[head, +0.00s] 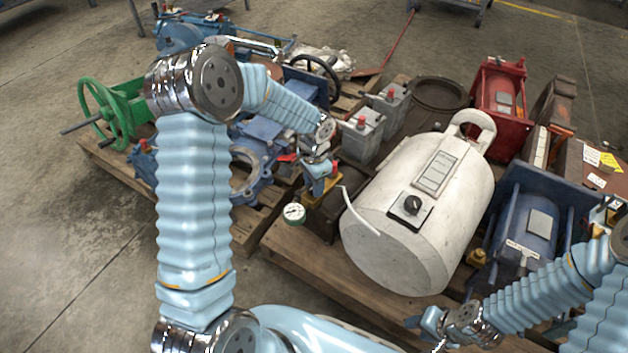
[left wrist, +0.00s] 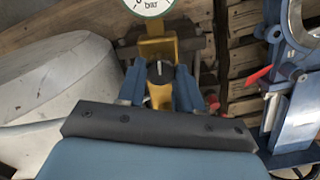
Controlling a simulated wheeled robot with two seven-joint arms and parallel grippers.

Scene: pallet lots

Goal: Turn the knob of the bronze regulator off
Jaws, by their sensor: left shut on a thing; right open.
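The bronze regulator (head: 327,187) stands on the pallet, left of the big white tank, and its round white gauge (head: 294,213) faces up. My left gripper (head: 318,172) is over it. In the left wrist view, the regulator body (left wrist: 158,48) is golden, with the gauge (left wrist: 147,5) cut off at the top edge. Its dark knob (left wrist: 160,72) carries a pale pointer line, roughly along the body. The fingers of my left gripper (left wrist: 160,88) are on either side of the knob, shut on it. My right gripper (head: 432,325) is low at the right, open and apart from the regulator.
The white tank (head: 440,190) with a black dial stands close right of my left gripper. Blue valves (head: 255,165) and grey boxes (head: 362,135) crowd behind. A red-handled valve (left wrist: 262,75) is near on the right in the wrist view. Floor at the left is clear.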

